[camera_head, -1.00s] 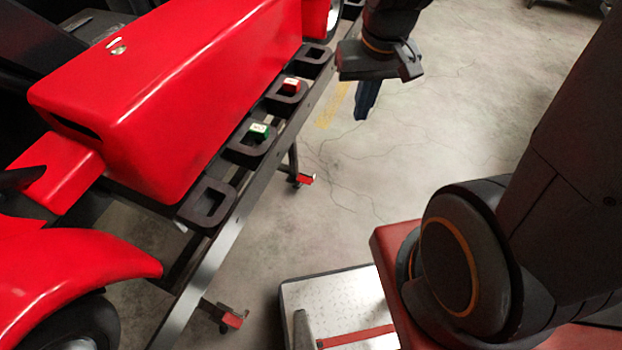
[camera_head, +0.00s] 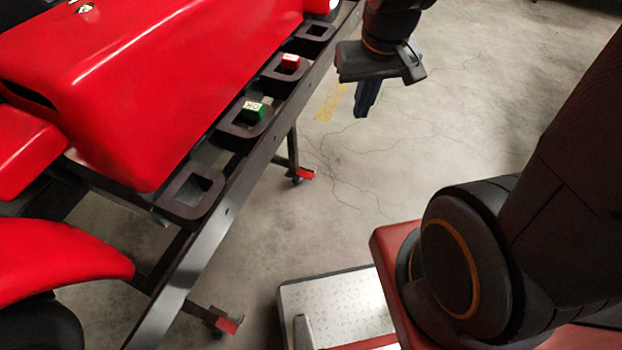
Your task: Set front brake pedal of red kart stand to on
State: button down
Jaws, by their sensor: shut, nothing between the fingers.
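The red kart's stand (camera_head: 190,277) is a dark metal frame running diagonally on the left. Two red brake pedals show at its casters: one at the farther leg (camera_head: 306,173) and one at the nearer leg (camera_head: 228,325). I cannot tell which is the front one, or whether either is on or off. My gripper (camera_head: 362,114) is shut and empty, pointing down at the upper middle. In the picture it is right of the stand's rail and above the farther pedal, apart from both.
The red kart body (camera_head: 150,80) rests over the stand. Dark square brackets (camera_head: 189,190) line its near side. A green block (camera_head: 253,110) and a red block (camera_head: 290,63) sit in two of them.

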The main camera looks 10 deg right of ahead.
jog(key=w+f+b, duration=0.4)
jog(key=f+b, duration=0.8)
jog(key=f, duration=0.1)
jog(key=w+f+b, duration=0.4)
jog(key=f+b, duration=0.8)
jog(key=w+f+b, duration=0.3)
jog(key=f+b, duration=1)
jog(key=m+y, duration=0.2)
jog(key=m, duration=2.3)
send_over(312, 176)
jog(key=s+d, duration=0.2)
jog(key=d, duration=0.1)
notch_tip(312, 176, down, 27)
jog(key=shift+g, duration=0.3)
jog(key=b+x, duration=0.2)
jog(key=x, duration=0.2)
jog(key=b+x, duration=0.1)
jog(key=x, duration=0.4)
jog(key=a+b+x, duration=0.1)
jog(key=b+x, duration=0.1)
jog(key=x, duration=0.2)
jog(key=shift+w+f+b, duration=0.1)
jog(key=shift+f+b, duration=0.15)
jog(key=shift+b, duration=0.05)
jog(key=shift+f, duration=0.1)
jog(key=shift+d+f+p, duration=0.1)
jog(key=shift+f+p, duration=0.25)
jog(key=shift+f, duration=0.6)
